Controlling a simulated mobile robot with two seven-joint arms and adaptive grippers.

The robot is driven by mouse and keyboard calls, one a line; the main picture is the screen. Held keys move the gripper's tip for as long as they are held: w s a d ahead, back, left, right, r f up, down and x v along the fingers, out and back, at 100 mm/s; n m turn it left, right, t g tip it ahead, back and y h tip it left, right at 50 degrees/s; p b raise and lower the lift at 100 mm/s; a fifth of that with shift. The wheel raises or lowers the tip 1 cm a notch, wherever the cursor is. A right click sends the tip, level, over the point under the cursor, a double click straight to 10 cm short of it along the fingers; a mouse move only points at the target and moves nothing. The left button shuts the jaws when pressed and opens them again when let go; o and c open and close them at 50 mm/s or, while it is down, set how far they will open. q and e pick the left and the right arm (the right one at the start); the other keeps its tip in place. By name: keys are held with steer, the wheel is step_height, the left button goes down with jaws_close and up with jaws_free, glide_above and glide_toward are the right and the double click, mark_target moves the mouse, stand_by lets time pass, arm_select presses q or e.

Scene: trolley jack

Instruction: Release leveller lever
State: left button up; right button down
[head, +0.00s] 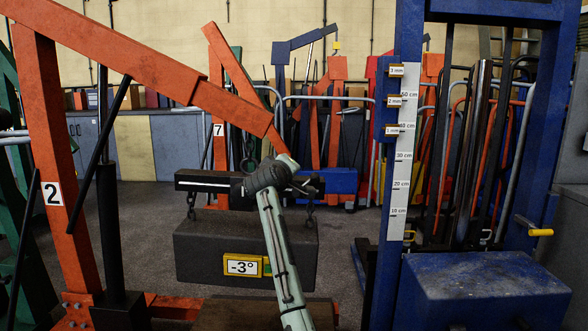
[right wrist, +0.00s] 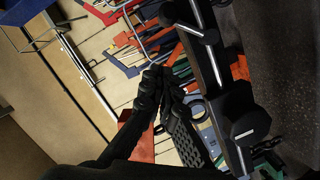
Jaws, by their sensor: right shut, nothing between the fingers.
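The leveller (head: 205,182) is a dark bar hanging below the orange boom in the head view. The dark bar, with bright metal rods, also shows at the right of the right wrist view (right wrist: 212,65). I cannot tell surely which part is its lever. My right gripper (right wrist: 160,72) is shut and empty, beside the bar and apparently apart from it. In the head view my right arm hides part of the bar's right half. My left gripper is not in view.
An orange crane (head: 55,150) marked 2 stands at the left, its boom sloping down over the leveller. A blue press frame (head: 405,150) with a centimetre scale stands at the right, with a blue box (head: 480,285) at its base. Racks and cabinets line the back.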

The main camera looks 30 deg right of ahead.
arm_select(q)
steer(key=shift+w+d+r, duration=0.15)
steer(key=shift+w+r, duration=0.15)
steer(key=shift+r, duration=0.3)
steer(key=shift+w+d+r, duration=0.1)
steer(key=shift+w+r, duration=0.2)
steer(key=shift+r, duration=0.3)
arm_select(e)
steer(key=f+v, duration=0.1)
steer(key=v, duration=0.5)
steer(key=shift+r, duration=0.4)
steer(key=shift+s+f, duration=0.1)
steer(key=s+a+f+g+y, duration=0.15)
steer(key=s+f, duration=0.25)
steer(key=f, duration=0.9)
steer(key=s+a+f+n+g+y, duration=0.15)
steer(key=s+f, duration=0.35)
steer(key=f, duration=0.8)
steer(key=s+a+f+y, duration=0.1)
steer(key=s+f+y, duration=0.25)
steer(key=f, duration=0.95)
steer(key=s+a+f+m+g+y, duration=0.1)
steer(key=s+a+f+g, duration=0.2)
steer(key=s+f, duration=0.8)
steer(key=s+a+f+g+y, duration=0.2)
steer(key=s+f, duration=0.9)
steer(key=s, duration=0.8)
steer(key=shift+s+a+m+g, duration=0.25)
steer(key=shift+a+m+g, duration=0.1)
steer(key=shift+a+g, duration=0.25)
